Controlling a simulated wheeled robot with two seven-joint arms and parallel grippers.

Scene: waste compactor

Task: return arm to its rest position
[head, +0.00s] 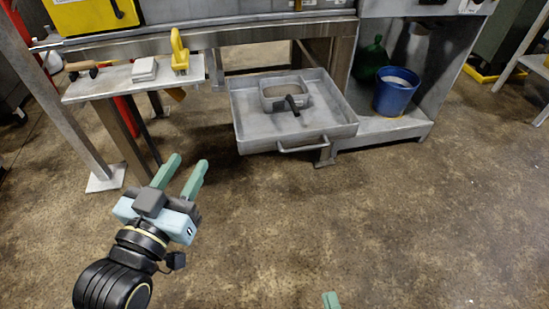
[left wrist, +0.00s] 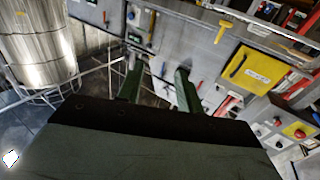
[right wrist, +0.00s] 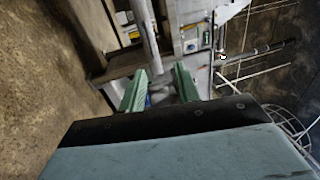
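My left gripper (head: 184,176) is at the left of the head view, above the bare floor, with its two green fingers apart and nothing between them. The same fingers show apart and empty in the left wrist view (left wrist: 158,85). Of my right gripper only a green fingertip (head: 331,300) shows at the bottom edge of the head view. In the right wrist view its fingers (right wrist: 160,88) are apart with nothing held between them.
A pulled-out metal tray (head: 245,132) holds a grey container (head: 272,103) with a black handle. A blue bucket (head: 396,95) and green bottle (head: 371,58) stand on the lower shelf at right. A small side shelf (head: 105,84) carries a yellow tool (head: 180,55). The floor in front is clear.

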